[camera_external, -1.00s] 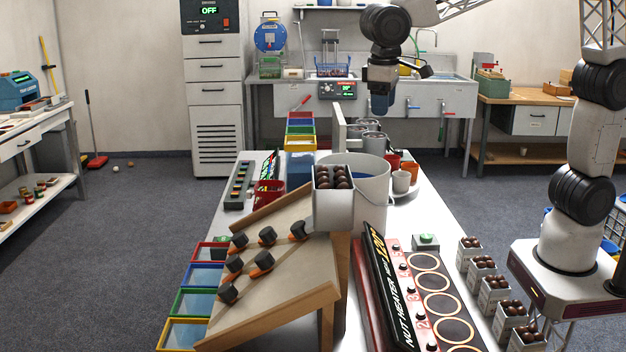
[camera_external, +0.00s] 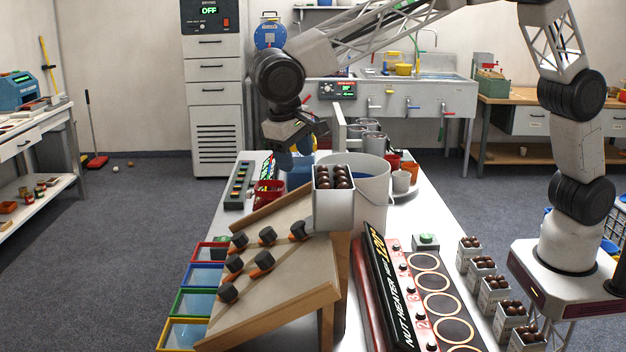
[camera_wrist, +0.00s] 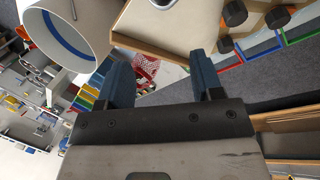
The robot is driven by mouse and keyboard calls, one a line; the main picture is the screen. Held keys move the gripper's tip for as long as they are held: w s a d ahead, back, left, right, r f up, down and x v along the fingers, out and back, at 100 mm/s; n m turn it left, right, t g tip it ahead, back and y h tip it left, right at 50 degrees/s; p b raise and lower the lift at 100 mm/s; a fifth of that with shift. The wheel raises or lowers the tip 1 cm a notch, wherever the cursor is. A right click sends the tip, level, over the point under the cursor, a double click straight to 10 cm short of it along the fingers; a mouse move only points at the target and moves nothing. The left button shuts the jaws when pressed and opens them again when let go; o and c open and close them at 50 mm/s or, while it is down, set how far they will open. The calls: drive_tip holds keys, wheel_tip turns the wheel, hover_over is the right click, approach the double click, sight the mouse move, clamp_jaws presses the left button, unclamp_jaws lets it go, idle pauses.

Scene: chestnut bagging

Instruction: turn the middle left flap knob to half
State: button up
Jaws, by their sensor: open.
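A sloped wooden board (camera_external: 290,285) carries several black flap knobs, some with orange parts beneath. The knobs on its left side include an upper one (camera_external: 239,239), a middle one (camera_external: 234,263) and a lower one (camera_external: 228,291); I cannot be sure which is the middle left flap knob. My gripper (camera_external: 297,162) is open and empty, above and behind the board's far end, apart from the knobs. In the wrist view, the two blue fingers of my gripper (camera_wrist: 162,78) are spread. Some black knobs (camera_wrist: 235,13) show at the top right there.
A white box of chestnuts (camera_external: 333,210) stands at the board's upper right edge, beside a large white bucket (camera_external: 372,190). Coloured trays (camera_external: 190,302) lie left of the board. The nut heater (camera_external: 385,285) and several chestnut boxes (camera_external: 493,290) are to the right.

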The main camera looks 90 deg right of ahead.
drive_tip(key=m, duration=0.1)
hover_over(265, 231)
drive_tip(key=w+a, duration=0.2)
wheel_tip(265, 231, down, 8)
drive_tip(key=shift+f+g+h, duration=0.15)
drive_tip(key=shift+g+h, duration=0.25)
drive_tip(key=shift+d+f, duration=0.1)
drive_tip(key=shift+x, duration=3.85)
drive_tip(key=c, duration=0.9)
